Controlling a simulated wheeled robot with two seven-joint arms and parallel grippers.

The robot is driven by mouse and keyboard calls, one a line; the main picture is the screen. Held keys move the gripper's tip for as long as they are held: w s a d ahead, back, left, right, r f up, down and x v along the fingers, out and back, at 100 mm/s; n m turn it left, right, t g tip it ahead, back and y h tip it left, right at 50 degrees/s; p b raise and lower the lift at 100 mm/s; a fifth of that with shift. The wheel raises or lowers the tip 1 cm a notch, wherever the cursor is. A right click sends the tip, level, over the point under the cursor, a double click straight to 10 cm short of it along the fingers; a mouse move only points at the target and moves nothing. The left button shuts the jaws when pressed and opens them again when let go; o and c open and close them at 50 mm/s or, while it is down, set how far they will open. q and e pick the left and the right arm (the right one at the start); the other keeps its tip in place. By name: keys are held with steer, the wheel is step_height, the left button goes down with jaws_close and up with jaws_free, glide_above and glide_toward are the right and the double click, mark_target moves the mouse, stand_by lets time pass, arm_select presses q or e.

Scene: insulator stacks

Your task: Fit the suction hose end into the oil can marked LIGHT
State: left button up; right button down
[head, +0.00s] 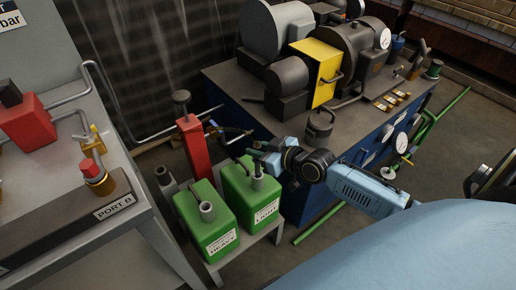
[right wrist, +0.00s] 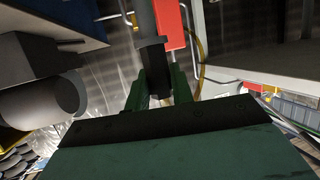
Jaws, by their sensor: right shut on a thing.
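Two green oil cans stand side by side on a small stand in the head view. The can marked LIGHT (head: 262,205) is on the right, and the can marked HEAVY (head: 208,232) is on the left. My right gripper (head: 258,157) is directly above the LIGHT can, near its neck. It is shut on the dark suction hose end (right wrist: 153,57), which shows between the fingers in the right wrist view. In the head view a dark upright piece (head: 257,168) reaches down at the can's neck; I cannot tell whether it is inside. My left gripper is out of view.
A red pump post (head: 193,147) stands behind the cans. A blue bench (head: 325,207) with motors and a yellow guard (head: 316,72) is close on the right. A grey table (head: 150,222) with a PORT B label is on the left.

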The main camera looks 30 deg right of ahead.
mark_target(258, 165)
steer(key=shift+r+p, duration=0.1)
steer(key=shift+p, duration=0.25)
stand_by(0.7)
steer(key=shift+f+b, duration=2.75)
steer(key=shift+f, duration=0.85)
steer(key=c, duration=1.1)
jaws_free()
steer(key=shift+c, duration=0.2)
steer(key=p+v, duration=0.5)
steer(key=v, duration=0.8)
steer(key=shift+s+p, duration=0.2)
steer(key=shift+p, duration=0.1)
